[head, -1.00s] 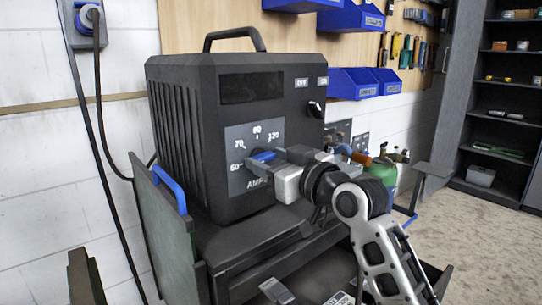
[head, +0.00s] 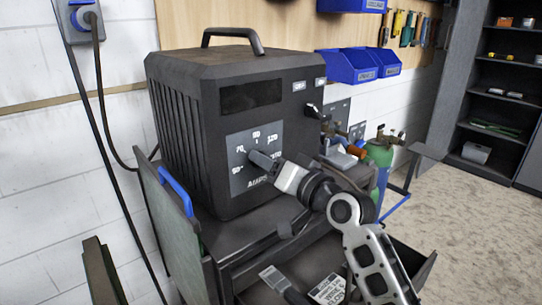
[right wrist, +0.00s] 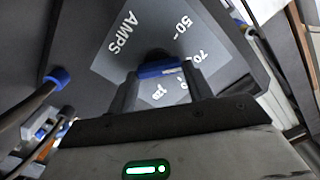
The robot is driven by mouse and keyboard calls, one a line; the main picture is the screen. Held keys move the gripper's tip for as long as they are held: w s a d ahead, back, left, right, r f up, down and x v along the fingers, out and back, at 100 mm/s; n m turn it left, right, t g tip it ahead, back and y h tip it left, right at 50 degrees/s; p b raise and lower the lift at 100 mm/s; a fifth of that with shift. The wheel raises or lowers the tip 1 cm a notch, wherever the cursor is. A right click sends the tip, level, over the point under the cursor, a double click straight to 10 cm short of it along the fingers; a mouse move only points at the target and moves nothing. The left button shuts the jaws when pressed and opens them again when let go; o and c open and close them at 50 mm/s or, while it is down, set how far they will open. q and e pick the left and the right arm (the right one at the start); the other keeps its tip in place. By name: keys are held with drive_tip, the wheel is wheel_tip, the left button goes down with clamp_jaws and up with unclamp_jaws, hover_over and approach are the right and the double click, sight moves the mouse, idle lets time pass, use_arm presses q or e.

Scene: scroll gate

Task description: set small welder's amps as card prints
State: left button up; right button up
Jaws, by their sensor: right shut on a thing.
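The welder (head: 215,115) is a black box with a handle on top, standing on a cart. Its grey dial plate (head: 240,185) reads AMPS, with numbers from 50 upwards around the dial. My right gripper (head: 262,163) reaches it from the right and hides the knob in the head view. In the right wrist view the blue knob (right wrist: 158,70) sits between the two fingers, which are shut on it. The knob's bar lies across the finger gap; its exact setting is unclear. A printed white card (head: 328,289) lies in the open drawer, its text too small to read. My left gripper is not in view.
A black switch (head: 312,110) sits below two small labels on the welder front. The cart has a blue handle (head: 175,191) at left. A green gas cylinder (head: 379,156) stands at right behind my arm. Blue bins (head: 350,68) hang on the wall.

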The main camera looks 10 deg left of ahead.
drive_tip(key=shift+m, duration=0.3)
idle(0.4)
drive_tip(key=o, duration=1)
drive_tip(key=shift+s+d, duration=0.1)
drive_tip(key=shift+b+v, duration=0.8)
drive_tip(key=shift+v, duration=7.05)
